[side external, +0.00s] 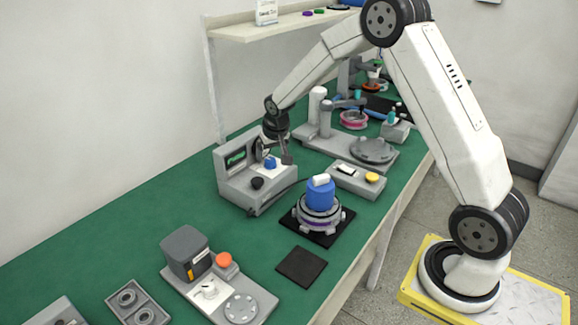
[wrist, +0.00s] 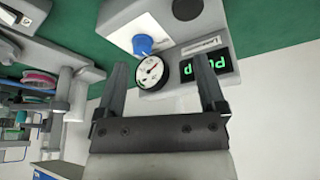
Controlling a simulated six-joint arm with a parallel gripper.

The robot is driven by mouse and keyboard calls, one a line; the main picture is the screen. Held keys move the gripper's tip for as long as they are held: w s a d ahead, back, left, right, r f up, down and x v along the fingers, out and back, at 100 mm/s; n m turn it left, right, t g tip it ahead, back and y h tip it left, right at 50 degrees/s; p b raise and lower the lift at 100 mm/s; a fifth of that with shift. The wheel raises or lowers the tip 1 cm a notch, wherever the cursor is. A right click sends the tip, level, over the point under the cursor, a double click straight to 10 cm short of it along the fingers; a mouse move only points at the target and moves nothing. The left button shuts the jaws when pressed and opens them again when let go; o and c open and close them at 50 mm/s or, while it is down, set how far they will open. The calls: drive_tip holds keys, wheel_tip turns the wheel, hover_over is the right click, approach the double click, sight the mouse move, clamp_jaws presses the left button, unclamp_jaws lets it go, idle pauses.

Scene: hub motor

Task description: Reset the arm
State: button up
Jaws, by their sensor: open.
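My gripper (wrist: 160,85) is open and empty in the wrist view, with its two dark fingers apart. In the side external view my gripper (side external: 283,155) hangs beside the grey instrument box (side external: 255,187). The wrist view shows that box's round dial gauge (wrist: 151,71), a blue knob (wrist: 143,44) and a lit green display (wrist: 221,63) between and beyond the fingers. The side external view cannot show whether the fingertips touch the box. A hub motor assembly (side external: 319,205) with a blue top stands upright on a black mat (side external: 343,226), apart from my gripper.
A control box with a yellow button (side external: 371,178) stands right of the instrument box. Behind it is a grey station with a round plate (side external: 372,150). A grey station with an orange knob (side external: 223,260) and a bare black pad (side external: 301,266) lie in front. A shelf (side external: 262,29) runs along the back wall.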

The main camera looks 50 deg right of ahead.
drive_tip(key=s+a+n, duration=0.1)
drive_tip(key=s+a, duration=0.3)
drive_tip(key=s, duration=0.4)
drive_tip(key=s+a+r+n+y, duration=0.1)
drive_tip(key=s+a, duration=0.3)
drive_tip(key=s, duration=0.4)
drive_tip(key=s+a+r+n+g, duration=0.1)
drive_tip(key=s+a+n, duration=0.2)
drive_tip(key=s+a, duration=0.2)
drive_tip(key=s, duration=0.2)
drive_tip(key=shift+s+r+y, duration=0.2)
drive_tip(key=shift+s+y, duration=0.2)
